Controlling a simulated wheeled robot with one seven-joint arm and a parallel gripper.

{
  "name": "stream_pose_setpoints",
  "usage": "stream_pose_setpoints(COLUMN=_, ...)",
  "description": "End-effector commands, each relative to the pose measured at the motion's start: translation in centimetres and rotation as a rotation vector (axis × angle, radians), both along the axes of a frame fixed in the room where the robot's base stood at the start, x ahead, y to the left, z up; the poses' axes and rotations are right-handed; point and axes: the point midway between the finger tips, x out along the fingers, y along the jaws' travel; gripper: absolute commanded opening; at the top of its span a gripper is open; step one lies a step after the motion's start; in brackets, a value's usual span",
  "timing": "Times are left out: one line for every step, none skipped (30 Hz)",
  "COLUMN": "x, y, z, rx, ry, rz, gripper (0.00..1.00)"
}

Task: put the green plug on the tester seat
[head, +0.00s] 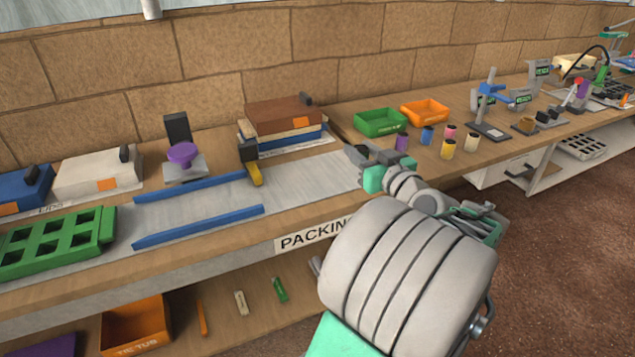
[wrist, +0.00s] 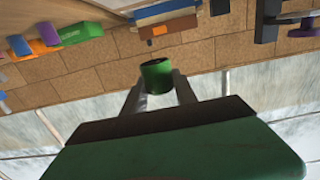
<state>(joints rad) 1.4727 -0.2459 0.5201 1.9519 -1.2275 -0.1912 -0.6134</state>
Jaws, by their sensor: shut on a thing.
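The green plug (wrist: 157,76) is a short dark green cylinder with a dark end face. In the wrist view it sits between the two fingertips of my gripper (wrist: 158,86), which is shut on it. In the head view my gripper (head: 358,154) is above the bench near its front, right of the pale mat, and I cannot make the plug out there. Small devices with green READY displays (head: 521,99) stand far right on the bench, one beside a blue-armed stand (head: 490,128). I cannot tell which part is the tester seat.
Purple (head: 401,143), blue (head: 427,135), pink (head: 450,131), yellow (head: 448,149) and cream (head: 471,143) plugs stand right of my gripper. Green (head: 380,123) and orange (head: 424,111) trays lie behind. Blue rails (head: 198,227) and stacked boards (head: 284,118) are left.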

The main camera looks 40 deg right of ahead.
Motion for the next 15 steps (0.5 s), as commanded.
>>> stream_pose_setpoints(x=1.5, y=0.2, z=-0.6, rx=0.003, ry=0.001, rz=0.010, gripper=0.00)
stream_pose_setpoints(x=2.3, y=0.1, z=-1.0, rx=0.005, ry=0.000, rz=0.011, gripper=0.00)
stream_pose_setpoints(x=3.5, y=0.0, z=-1.5, rx=0.004, ry=0.000, rz=0.012, gripper=0.00)
stream_pose_setpoints(x=4.4, y=-0.1, z=-1.9, rx=0.004, ry=0.001, rz=0.012, gripper=0.00)
stream_pose_setpoints(x=5.3, y=-0.3, z=-2.3, rx=0.004, ry=0.001, rz=0.011, gripper=0.00)
stream_pose_setpoints(x=6.4, y=-0.4, z=-2.8, rx=0.003, ry=0.001, rz=0.011, gripper=0.00)
stream_pose_setpoints(x=7.3, y=-0.5, z=-3.2, rx=0.004, ry=0.001, rz=0.012, gripper=0.00)
stream_pose_setpoints(x=8.1, y=-0.6, z=-3.6, rx=0.003, ry=0.001, rz=0.011, gripper=0.00)
stream_pose_setpoints(x=8.8, y=-0.8, z=-4.8, rx=0.006, ry=0.001, rz=0.009, gripper=0.00)
stream_pose_setpoints(x=9.4, y=-0.9, z=-5.6, rx=0.007, ry=0.002, rz=0.008, gripper=0.00)
stream_pose_setpoints(x=9.9, y=-1.0, z=-6.3, rx=0.006, ry=0.002, rz=0.007, gripper=0.00)
stream_pose_setpoints(x=10.5, y=-1.1, z=-6.9, rx=0.004, ry=0.001, rz=0.007, gripper=0.00)
stream_pose_setpoints(x=10.9, y=-1.1, z=-7.4, rx=0.004, ry=0.001, rz=0.006, gripper=0.00)
stream_pose_setpoints(x=11.2, y=-1.2, z=-7.7, rx=0.002, ry=0.000, rz=0.006, gripper=0.00)
stream_pose_setpoints(x=11.5, y=-1.3, z=-8.1, rx=0.001, ry=0.000, rz=0.004, gripper=0.00)
